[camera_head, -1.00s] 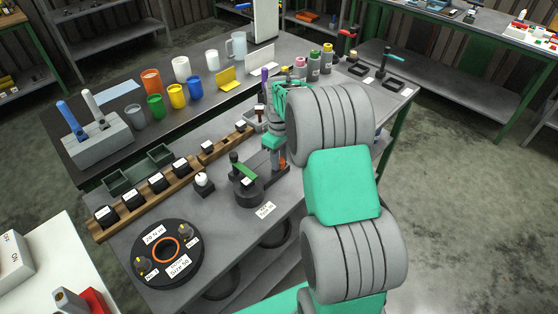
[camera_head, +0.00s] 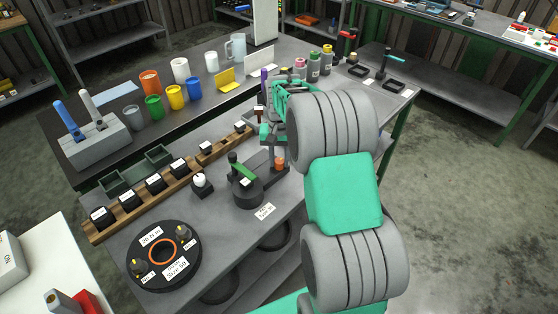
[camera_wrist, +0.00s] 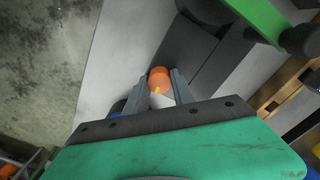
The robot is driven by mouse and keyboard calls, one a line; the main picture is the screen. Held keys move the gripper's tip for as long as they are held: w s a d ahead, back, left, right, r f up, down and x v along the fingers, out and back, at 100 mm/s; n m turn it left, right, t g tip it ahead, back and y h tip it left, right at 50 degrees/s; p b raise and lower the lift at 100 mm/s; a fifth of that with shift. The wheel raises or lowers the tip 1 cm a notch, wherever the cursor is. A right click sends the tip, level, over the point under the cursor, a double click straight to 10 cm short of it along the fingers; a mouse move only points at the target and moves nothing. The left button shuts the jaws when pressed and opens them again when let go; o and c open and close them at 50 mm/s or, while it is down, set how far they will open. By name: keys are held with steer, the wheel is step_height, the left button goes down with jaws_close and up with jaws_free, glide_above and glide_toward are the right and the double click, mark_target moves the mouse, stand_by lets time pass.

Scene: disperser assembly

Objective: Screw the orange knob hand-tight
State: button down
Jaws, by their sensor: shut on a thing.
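The orange knob (camera_head: 280,163) is at the far right end of the dark disperser assembly (camera_head: 248,193), which has a green lever (camera_head: 243,173). In the wrist view the knob (camera_wrist: 159,79) sits between the tips of my two grey fingers, with a small yellow mark on its near side. My gripper (camera_wrist: 160,82) is shut on the knob. In the head view my green gripper (camera_head: 274,140) is just above and beside the knob, and my arm covers the area to its right. The knob's thread and underside are hidden.
A black round fixture (camera_head: 164,254) with an orange ring stands at the front left. A wooden rack (camera_head: 140,197) with black blocks runs along the left. Coloured cups (camera_head: 177,97) and bottles (camera_head: 313,65) stand behind. A small white-topped part (camera_head: 202,182) is left of the disperser.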

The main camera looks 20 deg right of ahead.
mark_target(280, 160)
steer(key=m, duration=0.7)
steer(key=shift+b, duration=0.3)
stand_by(0.4)
steer(key=c, duration=1.1)
jaws_free()
step_height(280, 160, up, 8)
steer(key=shift+f+b, duration=0.25)
steer(key=shift+b, duration=0.2)
steer(key=shift+s+r, duration=0.1)
steer(key=shift+r, duration=0.05)
